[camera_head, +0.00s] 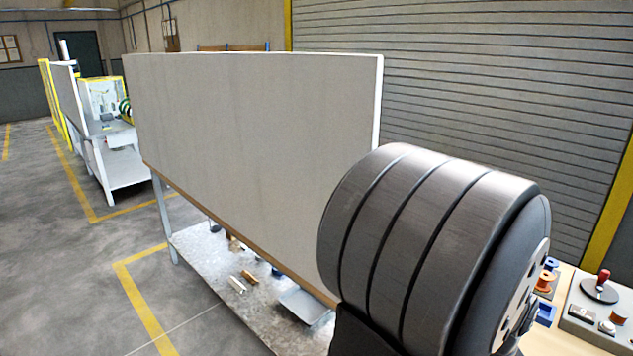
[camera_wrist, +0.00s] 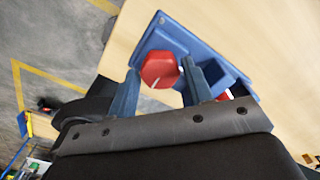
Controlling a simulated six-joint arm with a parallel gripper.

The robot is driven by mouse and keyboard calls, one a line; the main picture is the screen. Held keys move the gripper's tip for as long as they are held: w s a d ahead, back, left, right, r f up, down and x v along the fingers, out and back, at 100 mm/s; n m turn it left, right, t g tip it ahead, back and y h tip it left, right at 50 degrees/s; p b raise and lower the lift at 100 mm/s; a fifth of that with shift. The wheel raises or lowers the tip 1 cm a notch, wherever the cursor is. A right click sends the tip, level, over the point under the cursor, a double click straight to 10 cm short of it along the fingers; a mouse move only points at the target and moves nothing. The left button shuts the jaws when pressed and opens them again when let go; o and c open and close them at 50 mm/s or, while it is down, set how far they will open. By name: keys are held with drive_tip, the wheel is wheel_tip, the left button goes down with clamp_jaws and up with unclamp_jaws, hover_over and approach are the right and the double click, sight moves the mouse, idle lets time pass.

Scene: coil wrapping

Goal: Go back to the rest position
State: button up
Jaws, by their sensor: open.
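My gripper (camera_wrist: 162,72) shows in the wrist view with its two blue-grey fingers apart. A red rounded part with a white mark (camera_wrist: 158,66) appears between the fingertips. I cannot tell how far it is from them, but the fingers are not closed on it. Behind it a blue holder (camera_wrist: 205,52) sits on the pale wooden tabletop (camera_wrist: 255,30). In the head view the gripper is hidden; a large dark grey cylinder of my arm fills the right foreground.
In the head view, orange and blue spools (camera_head: 543,281) and a grey device with a red-tipped lever (camera_head: 602,290) stand at the far right. A large grey panel (camera_head: 250,130) rises over a lower shelf (camera_head: 205,252). Open floor (camera_head: 60,260) lies left.

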drive_tip(key=shift+r, duration=0.1)
wheel_tip(320, 180, up, 17)
wheel_tip(320, 180, down, 17)
drive_tip(key=shift+f, duration=0.15)
drive_tip(key=n, duration=0.3)
drive_tip(key=shift+n, duration=0.4)
drive_tip(key=n, duration=0.4)
drive_tip(key=shift+n, duration=0.3)
drive_tip(key=n, duration=0.4)
drive_tip(key=shift+n, duration=0.4)
drive_tip(key=n, duration=0.4)
idle(0.4)
